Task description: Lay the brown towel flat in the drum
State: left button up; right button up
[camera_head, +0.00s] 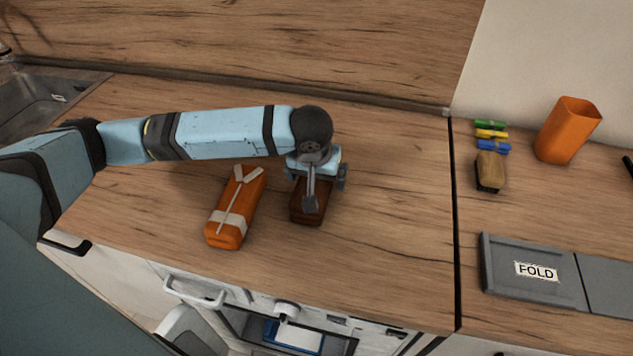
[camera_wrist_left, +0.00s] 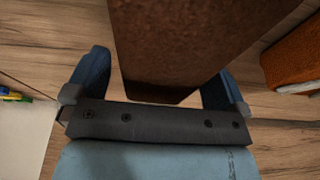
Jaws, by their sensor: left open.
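The brown towel (camera_head: 306,213) is a folded dark brown block on the wooden counter, partly hidden under my left gripper (camera_head: 316,188). In the left wrist view the brown towel (camera_wrist_left: 175,45) fills the upper middle, between the two blue fingers of the open left gripper (camera_wrist_left: 160,85). There is a visible gap on the side of the left finger; contact on the other side is hard to tell. My right gripper is out of view. I cannot make out a drum clearly; an open-fronted appliance with a dark opening (camera_head: 250,327) shows below the counter edge.
An orange bundle (camera_head: 235,205) with pale straps lies just left of the brown towel. To the right are an orange cup (camera_head: 567,130), coloured clips (camera_head: 491,130), a brush-like block (camera_head: 490,171) and a grey FOLD board (camera_head: 500,271). A sink (camera_head: 30,100) is at far left.

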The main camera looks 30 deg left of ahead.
pick_arm(q)
jog(key=shift+w+a+f, duration=0.1)
jog(key=shift+w+f, duration=0.1)
jog(key=shift+f, duration=0.5)
jog(key=c, duration=1.2)
jog(key=shift+r, duration=0.1)
notch_tip(320, 180, up, 19)
jog(key=shift+f+p, duration=0.1)
jog(key=shift+p, duration=1)
jog(key=shift+r, duration=0.55)
